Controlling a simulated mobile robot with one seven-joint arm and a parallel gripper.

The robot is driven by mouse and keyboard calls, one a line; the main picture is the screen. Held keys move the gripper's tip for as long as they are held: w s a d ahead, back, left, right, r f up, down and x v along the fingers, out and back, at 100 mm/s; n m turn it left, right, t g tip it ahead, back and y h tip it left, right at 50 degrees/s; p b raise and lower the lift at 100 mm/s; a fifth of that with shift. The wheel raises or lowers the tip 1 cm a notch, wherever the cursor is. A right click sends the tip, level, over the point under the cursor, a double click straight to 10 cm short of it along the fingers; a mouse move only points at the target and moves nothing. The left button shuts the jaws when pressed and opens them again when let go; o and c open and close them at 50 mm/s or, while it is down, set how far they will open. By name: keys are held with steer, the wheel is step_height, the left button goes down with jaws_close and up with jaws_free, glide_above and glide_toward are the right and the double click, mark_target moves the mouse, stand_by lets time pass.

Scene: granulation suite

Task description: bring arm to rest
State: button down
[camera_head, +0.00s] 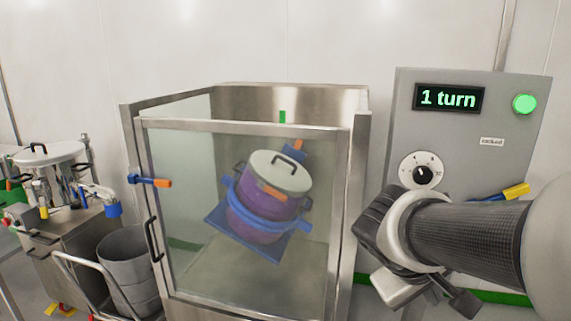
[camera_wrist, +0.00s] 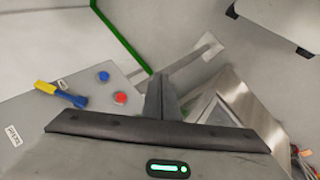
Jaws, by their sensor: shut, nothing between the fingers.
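My gripper (camera_wrist: 161,95) shows in the wrist view with its dark fingers together and nothing between them. In the head view my arm reaches in from the right, and its end is in front of the lower part of the grey control cabinet (camera_head: 455,140). The fingers cannot be made out clearly there. The cabinet's display (camera_head: 448,98) reads "1 turn", and a green lamp (camera_head: 524,104) is lit beside it. A black rotary knob (camera_head: 422,175) sits just above my arm.
A steel-framed enclosure (camera_head: 240,125) with a clear front holds a tilted purple drum (camera_head: 262,212) in a blue cradle. A yellow-and-blue lever (camera_wrist: 60,94), a blue button (camera_wrist: 103,76) and a red button (camera_wrist: 120,98) are on the panel.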

steer(key=s+a+r+m+t+y, duration=0.1)
steer(key=s+a+r+m+y, duration=0.15)
steer(key=s+a+y, duration=0.65)
step_height(320, 180, up, 26)
steer(key=w+a+h+p, duration=0.2)
steer(key=p, duration=2.4)
steer(key=shift+a, duration=0.3)
stand_by(3.1)
